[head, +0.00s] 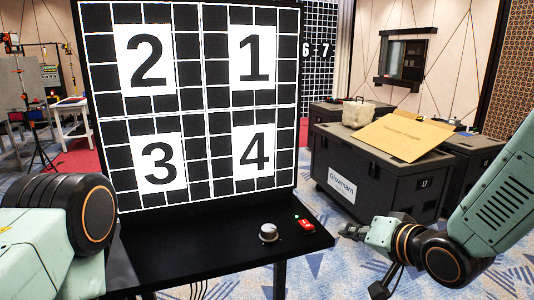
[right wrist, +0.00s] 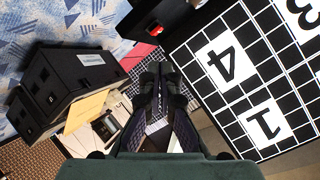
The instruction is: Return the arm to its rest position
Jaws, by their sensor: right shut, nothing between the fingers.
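My right gripper (head: 352,230) is at the lower right in the head view, just right of the black shelf's corner and clear of it. It is shut and empty. In the right wrist view its fingers (right wrist: 158,72) are together, with the floor and cases behind them. My left arm shows at the lower left of the head view, but its gripper is out of the picture.
A black shelf (head: 190,256) bears a grey knob (head: 268,232) and a red switch (head: 305,224). Behind it stands a video wall (head: 206,92) with panels numbered 2, 1, 3 and 4. Patterned floor lies between shelf and cases.

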